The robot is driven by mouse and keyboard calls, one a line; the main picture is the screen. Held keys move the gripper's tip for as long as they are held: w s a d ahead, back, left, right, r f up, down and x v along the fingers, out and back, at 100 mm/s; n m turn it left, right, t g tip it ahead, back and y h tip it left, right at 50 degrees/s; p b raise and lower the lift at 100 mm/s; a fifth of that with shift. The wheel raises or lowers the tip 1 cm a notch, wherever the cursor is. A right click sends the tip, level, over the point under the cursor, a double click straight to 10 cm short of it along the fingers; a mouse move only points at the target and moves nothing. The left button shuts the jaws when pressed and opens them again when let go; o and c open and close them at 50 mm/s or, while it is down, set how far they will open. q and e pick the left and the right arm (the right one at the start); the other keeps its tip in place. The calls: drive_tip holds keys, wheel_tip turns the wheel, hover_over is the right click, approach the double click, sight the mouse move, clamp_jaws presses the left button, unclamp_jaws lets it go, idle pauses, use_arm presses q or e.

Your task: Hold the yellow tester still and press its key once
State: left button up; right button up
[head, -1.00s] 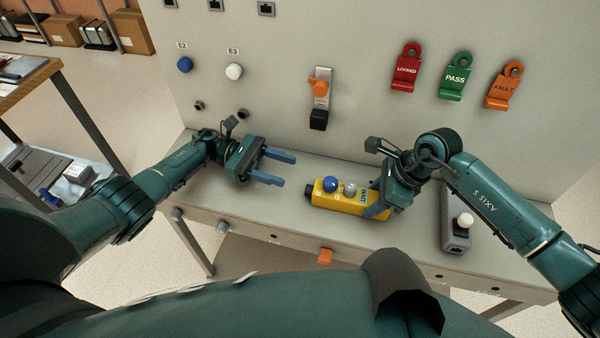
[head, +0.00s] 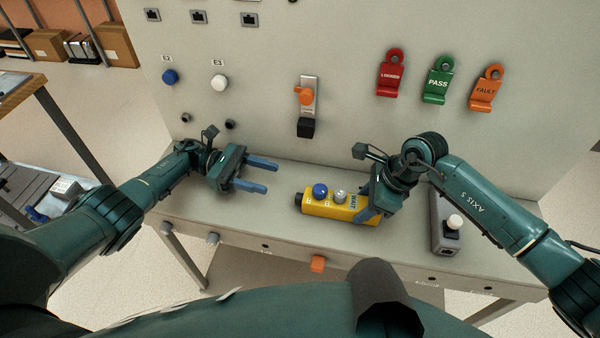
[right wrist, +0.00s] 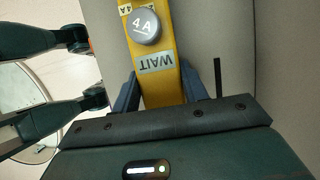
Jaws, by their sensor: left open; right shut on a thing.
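The yellow tester (head: 338,208) lies on the bench ledge in the head view, with a blue round key (head: 320,190) and a grey round key (head: 340,196) on top. In the right wrist view the tester (right wrist: 171,90) carries a WAIT label and the grey key (right wrist: 145,25) reads "4 A". My right gripper (head: 366,206) is shut on the tester's right end, one finger along each side. My left gripper (head: 264,175) is open and empty, to the left of the tester and apart from it, fingers pointing right.
A grey box with a white knob (head: 455,222) stands right of my right gripper. The panel behind carries a lever switch (head: 307,100) and red (head: 391,75), green (head: 437,82) and orange (head: 486,90) tags.

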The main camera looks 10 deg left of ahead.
use_arm(q)
drive_tip(key=shift+a, duration=0.1)
drive_tip(key=shift+c, duration=1.4)
drive_tip(key=shift+a+r+y, duration=0.3)
drive_tip(key=shift+a+y, duration=0.3)
drive_tip(key=shift+y, duration=0.3)
drive_tip(key=c, duration=0.3)
drive_tip(key=a+r+y, duration=0.1)
drive_tip(key=y, duration=0.1)
drive_tip(key=a+r+y, duration=0.1)
drive_tip(key=s+a+r+n+t+y, duration=0.1)
drive_tip(key=y, duration=0.1)
drive_tip(key=shift+a+y, duration=0.3)
drive_tip(key=shift+a, duration=0.1)
clamp_jaws()
drive_tip(key=shift+s+a+r+t+y, duration=0.15)
drive_tip(key=shift+r+t+y, duration=0.1)
drive_tip(key=shift+r+y, duration=0.15)
drive_tip(key=shift+s+a+r+t+y, duration=0.15)
drive_tip(key=shift+r+t+y, duration=0.1)
drive_tip(key=shift+r+y, duration=0.15)
drive_tip(key=shift+f, duration=0.1)
